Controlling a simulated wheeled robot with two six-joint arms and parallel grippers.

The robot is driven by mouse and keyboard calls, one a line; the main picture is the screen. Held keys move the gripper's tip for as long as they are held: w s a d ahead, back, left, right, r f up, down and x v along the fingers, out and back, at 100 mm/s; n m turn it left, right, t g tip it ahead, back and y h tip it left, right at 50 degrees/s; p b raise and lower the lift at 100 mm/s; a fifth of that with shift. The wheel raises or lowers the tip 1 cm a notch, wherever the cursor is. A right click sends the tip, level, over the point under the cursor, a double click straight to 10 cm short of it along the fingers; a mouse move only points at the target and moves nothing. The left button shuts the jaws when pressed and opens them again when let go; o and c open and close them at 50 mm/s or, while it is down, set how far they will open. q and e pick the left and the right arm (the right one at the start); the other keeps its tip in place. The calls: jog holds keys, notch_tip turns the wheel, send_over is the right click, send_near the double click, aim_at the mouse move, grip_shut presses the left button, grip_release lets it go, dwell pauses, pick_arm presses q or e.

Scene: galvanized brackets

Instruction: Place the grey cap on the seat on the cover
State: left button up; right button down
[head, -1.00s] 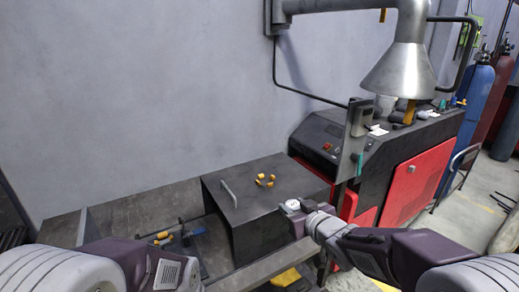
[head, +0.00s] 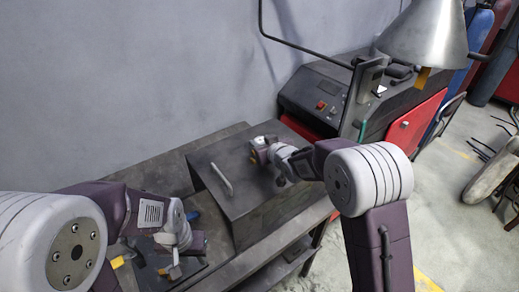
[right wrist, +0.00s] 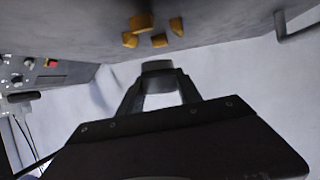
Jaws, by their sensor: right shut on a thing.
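The cover is a dark box top (head: 232,200) with a handle (head: 221,179), in the middle of the head view. In the right wrist view the yellow blocks of the seat (right wrist: 145,22) stand on the cover (right wrist: 75,28). My right gripper (head: 262,146) is at the seat in the head view and hides most of it. In the right wrist view my right gripper (right wrist: 158,82) is shut on the grey cap (right wrist: 157,67), which is apart from the yellow blocks in the picture. My left gripper (head: 172,268) is low at the left, its jaw opening unclear.
The dark bench (head: 160,168) runs behind and left of the box. A red and black machine (head: 318,100) stands at the back right, beside an upright panel (head: 358,95). A metal hood (head: 425,38) hangs above it. The handle also shows in the right wrist view (right wrist: 297,20).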

jog(key=shift+w+a+f, duration=0.1)
jog(key=shift+w+f, duration=0.1)
jog(key=shift+w, duration=0.25)
jog(key=shift+s, duration=0.3)
notch_tip(320, 180, down, 4)
jog(key=shift+w+r+p, duration=0.1)
jog(key=shift+w+p, duration=0.05)
jog(key=shift+p, duration=0.25)
jog(key=shift+w, duration=0.15)
jog(key=shift+s+f+b, duration=0.25)
jog(key=shift+f+b, duration=0.05)
jog(key=shift+b, duration=0.1)
jog(key=c, duration=1.2)
grip_release()
jog(key=shift+f, duration=0.1)
pick_arm(q)
jog(key=shift+s+r, duration=0.35)
jog(key=shift+s, duration=0.15)
pick_arm(e)
jog(key=o, duration=0.4)
